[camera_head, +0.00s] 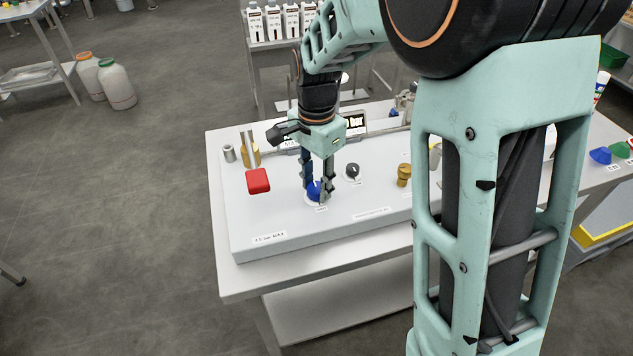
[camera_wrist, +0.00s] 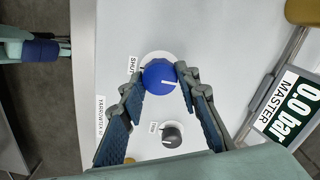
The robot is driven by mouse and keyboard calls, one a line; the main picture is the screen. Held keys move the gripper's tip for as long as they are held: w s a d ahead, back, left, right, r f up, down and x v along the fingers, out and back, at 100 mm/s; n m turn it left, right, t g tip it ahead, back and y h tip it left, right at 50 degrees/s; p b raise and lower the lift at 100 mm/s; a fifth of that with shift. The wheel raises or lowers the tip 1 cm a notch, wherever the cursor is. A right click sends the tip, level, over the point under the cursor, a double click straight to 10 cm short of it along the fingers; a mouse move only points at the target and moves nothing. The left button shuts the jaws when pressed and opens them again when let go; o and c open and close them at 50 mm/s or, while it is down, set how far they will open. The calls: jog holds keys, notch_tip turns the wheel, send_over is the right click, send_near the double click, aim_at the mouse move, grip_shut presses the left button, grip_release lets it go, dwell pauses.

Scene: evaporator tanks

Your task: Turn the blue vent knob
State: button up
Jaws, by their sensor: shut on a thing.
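The blue vent knob (camera_head: 313,190) stands on the front of the pale control box, in the middle of the head view. In the wrist view the blue knob (camera_wrist: 160,74) carries a white pointer line, and a label reading SHUT lies beside it. My gripper (camera_head: 321,190) reaches down from above and is shut on the blue knob, with one fingertip on each side of it. In the wrist view my gripper (camera_wrist: 159,76) shows both fingers, their tips meeting the knob's sides.
A dark grey knob (camera_head: 352,171) sits just right of the blue one. A red block-shaped handle (camera_head: 258,180) is to its left and a brass knob (camera_head: 404,174) farther right. A gauge sign reading 0.0 bar MASTER (camera_wrist: 286,108) stands at the back.

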aim_at(317, 187)
jog(key=o, duration=1.1)
jog(key=shift+o, duration=0.2)
jog(key=shift+r, duration=0.1)
notch_tip(317, 187, up, 12)
